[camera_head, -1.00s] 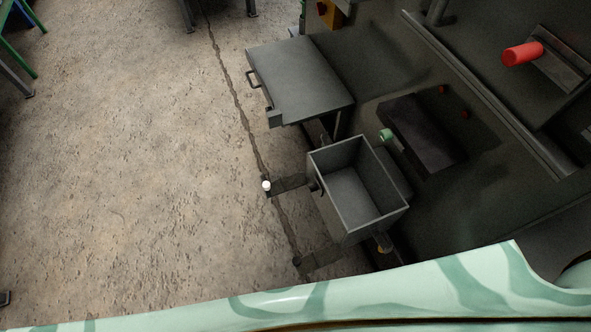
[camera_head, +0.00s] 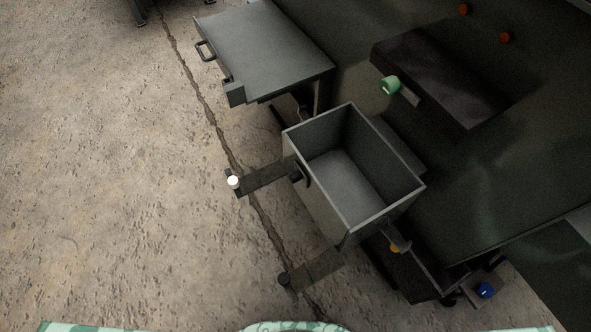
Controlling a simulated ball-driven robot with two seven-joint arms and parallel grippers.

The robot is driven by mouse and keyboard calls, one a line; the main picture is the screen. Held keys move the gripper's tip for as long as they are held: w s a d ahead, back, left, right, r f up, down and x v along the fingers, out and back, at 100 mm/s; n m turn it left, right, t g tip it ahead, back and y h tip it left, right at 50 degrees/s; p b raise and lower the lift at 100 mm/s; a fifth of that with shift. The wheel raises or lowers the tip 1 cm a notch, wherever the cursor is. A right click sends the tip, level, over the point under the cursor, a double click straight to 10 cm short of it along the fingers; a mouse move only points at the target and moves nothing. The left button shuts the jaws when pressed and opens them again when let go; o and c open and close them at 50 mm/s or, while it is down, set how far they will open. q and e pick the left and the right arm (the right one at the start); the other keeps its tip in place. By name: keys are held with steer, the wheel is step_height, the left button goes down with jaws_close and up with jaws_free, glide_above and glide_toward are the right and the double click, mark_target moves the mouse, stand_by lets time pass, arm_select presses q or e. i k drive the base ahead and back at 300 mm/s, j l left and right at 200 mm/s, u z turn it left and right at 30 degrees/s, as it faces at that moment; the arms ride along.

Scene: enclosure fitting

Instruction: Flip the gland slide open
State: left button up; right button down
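An open-topped grey metal box (camera_head: 318,205), the enclosure, stands in the middle of the head view, its inside empty. A dark flat arm (camera_head: 268,177) with a white knob (camera_head: 233,182) sticks out from its left side. A second dark flat arm (camera_head: 318,268) with a black knob (camera_head: 284,279) lies below it. A small lever with an orange part (camera_head: 396,248) sits at the box's lower right. I cannot tell which of these parts is the gland slide. Neither of my grippers is in view.
A grey table-like panel with a handle (camera_head: 265,50) stands behind the box. A dark block (camera_head: 440,75) with a green knob (camera_head: 390,86) is at the right. A blue knob (camera_head: 485,290) shows at lower right. Open concrete floor (camera_head: 100,170) lies to the left.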

mark_target(299, 175)
steer(key=k+j+z, duration=0.1)
steer(key=k+j, duration=0.15)
steer(key=j, duration=0.15)
steer(key=k+j, duration=0.25)
steer(key=j, duration=0.15)
steer(key=k+j+z, duration=0.15)
steer(key=j, duration=0.25)
steer(key=k, duration=0.1)
